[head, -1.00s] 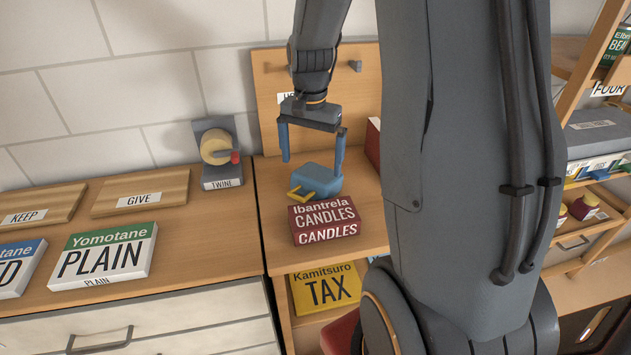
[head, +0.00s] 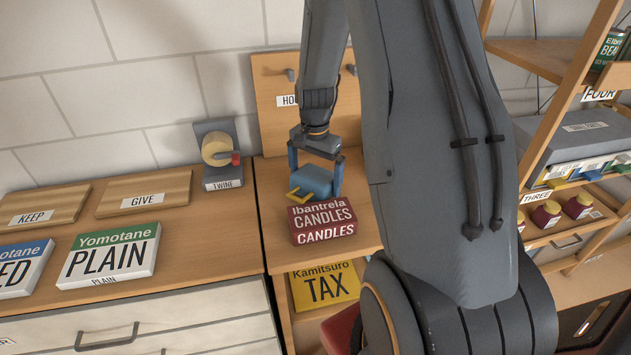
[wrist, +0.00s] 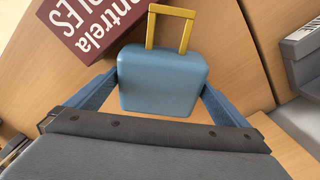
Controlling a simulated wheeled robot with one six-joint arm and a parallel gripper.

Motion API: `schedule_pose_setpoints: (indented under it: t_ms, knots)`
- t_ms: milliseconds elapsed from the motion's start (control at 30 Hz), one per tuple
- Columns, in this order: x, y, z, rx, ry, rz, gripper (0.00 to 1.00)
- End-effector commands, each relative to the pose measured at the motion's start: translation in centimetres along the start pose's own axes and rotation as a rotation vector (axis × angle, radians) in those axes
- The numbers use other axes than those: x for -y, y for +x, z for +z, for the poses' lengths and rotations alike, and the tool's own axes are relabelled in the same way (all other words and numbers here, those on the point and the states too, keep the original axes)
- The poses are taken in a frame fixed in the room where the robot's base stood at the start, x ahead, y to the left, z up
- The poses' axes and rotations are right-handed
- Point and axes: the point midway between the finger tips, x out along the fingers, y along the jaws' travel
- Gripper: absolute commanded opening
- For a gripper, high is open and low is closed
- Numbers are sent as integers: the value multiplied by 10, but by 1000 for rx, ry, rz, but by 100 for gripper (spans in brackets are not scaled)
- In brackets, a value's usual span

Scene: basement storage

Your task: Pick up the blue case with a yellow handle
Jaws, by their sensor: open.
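The blue case (head: 318,180) with its yellow handle (head: 299,190) stands on the wooden desk top behind the dark red candles box. In the wrist view the blue case (wrist: 163,80) sits between the two blue fingers, with its yellow handle (wrist: 172,14) pointing away from the palm. My gripper (head: 315,182) is open and lowered around the case, one finger on each side. In the wrist view my gripper (wrist: 160,88) has its fingers close to the case's sides; I cannot tell whether they touch it.
The candles box (head: 322,220) is directly in front of the case, near the desk's front edge. A twine holder (head: 219,157) stands to the left. A yellow tax box (head: 325,286) lies on the shelf below. Shelving (head: 570,60) stands to the right.

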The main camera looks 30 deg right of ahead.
Motion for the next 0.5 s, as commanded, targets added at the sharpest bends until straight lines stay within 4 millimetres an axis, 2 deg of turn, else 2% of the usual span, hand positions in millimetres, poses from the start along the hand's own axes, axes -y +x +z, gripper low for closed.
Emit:
schedule_pose_setpoints:
  t_ms: [200,267,400,500]
  knots:
    - [0,1,0,0,0,0,100]
    - [0,1,0,0,0,0,92]
    - [0,1,0,0,-1,0,68]
    - [0,0,0,-1,-1,-1,64]
